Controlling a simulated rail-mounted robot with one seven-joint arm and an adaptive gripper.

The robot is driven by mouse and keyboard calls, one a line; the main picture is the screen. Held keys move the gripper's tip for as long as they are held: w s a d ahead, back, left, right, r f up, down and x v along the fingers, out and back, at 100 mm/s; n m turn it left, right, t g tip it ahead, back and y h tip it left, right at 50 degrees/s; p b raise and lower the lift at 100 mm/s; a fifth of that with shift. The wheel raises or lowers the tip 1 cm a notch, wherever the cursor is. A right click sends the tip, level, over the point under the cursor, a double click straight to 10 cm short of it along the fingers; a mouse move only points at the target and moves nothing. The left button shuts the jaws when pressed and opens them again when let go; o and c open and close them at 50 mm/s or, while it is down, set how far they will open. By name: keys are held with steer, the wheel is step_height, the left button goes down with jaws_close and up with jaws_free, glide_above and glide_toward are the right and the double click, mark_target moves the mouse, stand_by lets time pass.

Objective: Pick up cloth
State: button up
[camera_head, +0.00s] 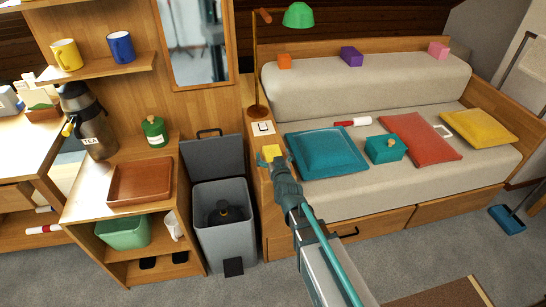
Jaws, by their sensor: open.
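A small yellow square piece (271,151), which looks like a folded cloth, lies on the narrow wooden ledge at the left end of the sofa. My gripper (276,164) is at its near edge, reaching in from the lower right. The gripper is open; its fingers are small and dark here, and I cannot tell whether they touch the yellow piece. The gripper hides part of the ledge just in front of it.
A white switch plate (263,128) and a lamp (257,110) are behind the yellow piece. A teal cushion (327,153) lies close on the right. An open grey bin (224,225) stands to the left, beside a wooden shelf unit with a brown tray (140,183).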

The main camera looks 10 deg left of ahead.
steer(key=c, duration=1)
